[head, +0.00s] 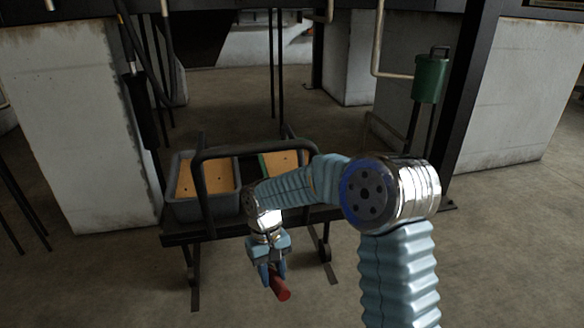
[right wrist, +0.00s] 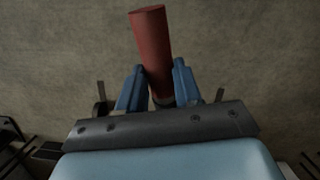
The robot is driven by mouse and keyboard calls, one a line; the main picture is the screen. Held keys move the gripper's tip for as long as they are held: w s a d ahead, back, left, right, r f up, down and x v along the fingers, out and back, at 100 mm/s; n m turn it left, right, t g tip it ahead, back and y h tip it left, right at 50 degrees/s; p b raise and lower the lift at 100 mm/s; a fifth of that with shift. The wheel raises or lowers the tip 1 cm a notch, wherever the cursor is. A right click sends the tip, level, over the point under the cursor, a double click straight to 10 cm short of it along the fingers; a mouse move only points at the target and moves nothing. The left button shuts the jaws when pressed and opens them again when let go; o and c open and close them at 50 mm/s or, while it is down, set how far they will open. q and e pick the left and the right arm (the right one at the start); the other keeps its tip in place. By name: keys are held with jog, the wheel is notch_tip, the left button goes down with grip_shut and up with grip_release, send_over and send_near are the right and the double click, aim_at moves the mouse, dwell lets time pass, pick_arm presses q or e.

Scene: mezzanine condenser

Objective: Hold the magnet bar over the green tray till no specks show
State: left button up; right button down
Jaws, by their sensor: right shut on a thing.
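My right gripper (head: 272,275) is shut on the red magnet bar (head: 280,288). It holds the bar in front of the cart, below the level of the trays, over the floor. In the right wrist view the bar (right wrist: 151,45) stands between the two blue fingers (right wrist: 157,88) with its red end pointing away. The green tray (head: 263,165) is on the right of the cart, with orange-brown contents and a few dark specks. My right arm and the cart's handle hide part of it. My left gripper is not in view.
A grey tray (head: 205,208) with similar speckled contents sits left of the green one. The black cart handle (head: 205,153) rises in front of both. Concrete blocks (head: 80,130) and dark posts stand behind. A green canister (head: 430,80) hangs at right. Floor is clear in front.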

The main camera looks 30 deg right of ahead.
pick_arm(q)
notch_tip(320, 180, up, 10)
jog(key=p, duration=0.9)
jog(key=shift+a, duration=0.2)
pick_arm(e)
jog(key=s+v, duration=0.2)
jog(key=v, duration=0.9)
jog(key=shift+r, duration=0.45)
jog(key=shift+s, duration=0.15)
jog(key=f+p, duration=0.1)
jog(key=p, duration=0.1)
jog(key=s+f+p, duration=0.1)
jog(key=p, duration=0.1)
jog(key=s+f+p, duration=0.1)
jog(key=p, duration=0.2)
jog(key=shift+f, duration=0.35)
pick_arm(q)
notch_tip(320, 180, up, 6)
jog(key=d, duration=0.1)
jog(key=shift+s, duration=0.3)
pick_arm(e)
jog(key=shift+f, duration=0.35)
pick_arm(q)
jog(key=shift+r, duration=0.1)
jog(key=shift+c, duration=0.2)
